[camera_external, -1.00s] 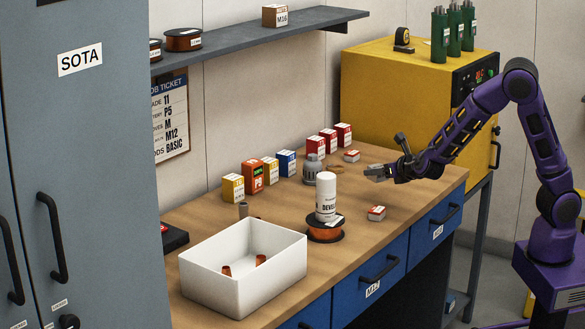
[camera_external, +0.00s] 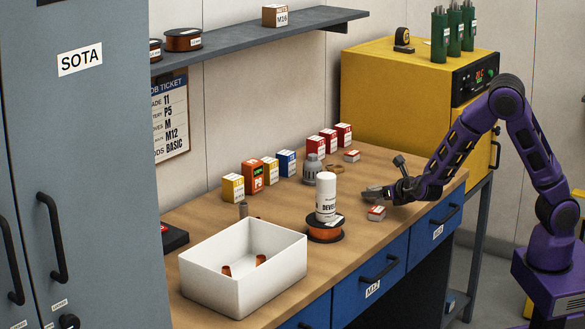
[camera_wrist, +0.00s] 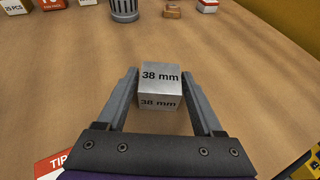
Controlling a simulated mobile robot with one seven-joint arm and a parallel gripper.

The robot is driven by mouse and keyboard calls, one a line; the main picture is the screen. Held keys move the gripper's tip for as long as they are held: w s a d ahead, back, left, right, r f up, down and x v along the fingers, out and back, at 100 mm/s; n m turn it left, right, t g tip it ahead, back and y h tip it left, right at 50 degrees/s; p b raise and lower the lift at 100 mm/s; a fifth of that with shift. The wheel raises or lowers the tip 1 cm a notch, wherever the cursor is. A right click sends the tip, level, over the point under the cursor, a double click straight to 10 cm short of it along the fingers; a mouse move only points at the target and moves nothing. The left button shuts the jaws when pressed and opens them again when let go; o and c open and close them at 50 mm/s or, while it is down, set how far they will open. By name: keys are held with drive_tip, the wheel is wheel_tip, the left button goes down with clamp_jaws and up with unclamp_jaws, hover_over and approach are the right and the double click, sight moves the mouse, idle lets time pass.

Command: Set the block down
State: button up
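The block (camera_wrist: 160,78) is a grey metal cube marked "38 mm", seen in the wrist view between the two fingers of my gripper (camera_wrist: 161,85). The fingers lie along its left and right sides and appear shut on it. In the external view my gripper (camera_external: 372,192) is low over the right part of the wooden bench (camera_external: 290,210). The block is hard to pick out there among the grey fingers. I cannot tell whether its underside touches the bench.
A small red-and-white box (camera_external: 376,213) lies close in front of my gripper. A white bottle (camera_external: 326,196) stands on an orange spool (camera_external: 325,232) to the left. A white bin (camera_external: 215,290) sits farther left. Several small boxes line the back. Bare wood surrounds the block.

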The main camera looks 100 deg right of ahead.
drive_tip(key=shift+o, duration=1)
drive_tip(key=shift+r, duration=0.15)
drive_tip(key=shift+a+r+p, duration=0.2)
drive_tip(key=shift+p, duration=0.1)
drive_tip(key=p+v, duration=0.2)
drive_tip(key=v, duration=0.9)
drive_tip(key=shift+s+a+r, duration=0.1)
drive_tip(key=shift+s+a, duration=0.05)
drive_tip(key=shift+a, duration=0.05)
